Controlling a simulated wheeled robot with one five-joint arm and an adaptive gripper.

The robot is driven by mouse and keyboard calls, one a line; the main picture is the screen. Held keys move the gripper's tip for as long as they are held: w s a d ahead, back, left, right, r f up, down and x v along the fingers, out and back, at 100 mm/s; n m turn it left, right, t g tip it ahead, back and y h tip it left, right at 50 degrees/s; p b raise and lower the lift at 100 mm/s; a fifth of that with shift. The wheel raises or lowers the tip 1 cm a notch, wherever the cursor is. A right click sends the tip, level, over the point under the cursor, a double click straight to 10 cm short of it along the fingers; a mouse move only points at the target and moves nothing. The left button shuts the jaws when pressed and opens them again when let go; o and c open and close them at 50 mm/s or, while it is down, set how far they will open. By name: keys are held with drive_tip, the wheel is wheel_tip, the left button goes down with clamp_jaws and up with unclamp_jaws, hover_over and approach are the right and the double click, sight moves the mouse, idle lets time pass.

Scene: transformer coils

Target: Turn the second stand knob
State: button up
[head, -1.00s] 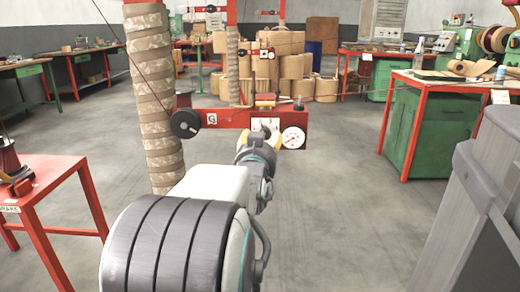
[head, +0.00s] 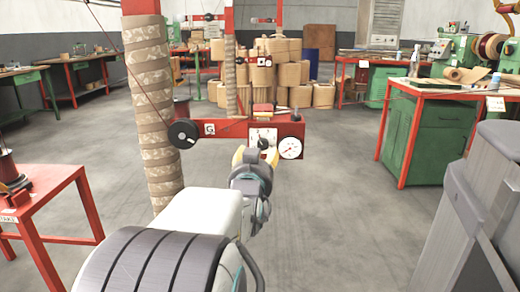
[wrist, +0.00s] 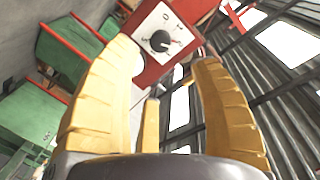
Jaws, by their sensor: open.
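The stand is a red crossbeam (head: 232,130) with a white plate (head: 257,131) and a round white gauge (head: 290,148) at its right end. In the wrist view a black round knob (wrist: 160,41) sits on a white marked dial plate on the red box (wrist: 178,16). The knob appears ahead of my gripper (wrist: 166,60), between its yellow fingers in the picture and apart from them. The fingers are spread and hold nothing. In the head view my gripper (head: 243,156) is just in front of the plate and partly covers its lower part.
A wrapped column (head: 150,110) stands left of my arm, with a black wheel (head: 183,133) beside it. A red table (head: 50,195) is at the left, and a green cabinet bench (head: 435,140) at the right. The floor between is clear.

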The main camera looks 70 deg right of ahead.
sight(263, 145)
drive_tip(key=d+n, duration=0.1)
drive_tip(key=n, duration=0.1)
drive_tip(key=d+n, duration=0.2)
drive_tip(key=w+d+f+n+p, duration=0.1)
drive_tip(key=d+n, duration=0.1)
drive_tip(key=n, duration=0.1)
drive_tip(key=shift+h, duration=0.4)
drive_tip(key=b+x, duration=0.2)
drive_tip(key=x, duration=0.1)
drive_tip(key=shift+w+d+b, duration=0.1)
drive_tip(key=shift+d+b, duration=0.05)
drive_tip(key=shift+b, duration=0.2)
drive_tip(key=shift+x, duration=1.5)
drive_tip(key=shift+r, duration=0.2)
clamp_jaws()
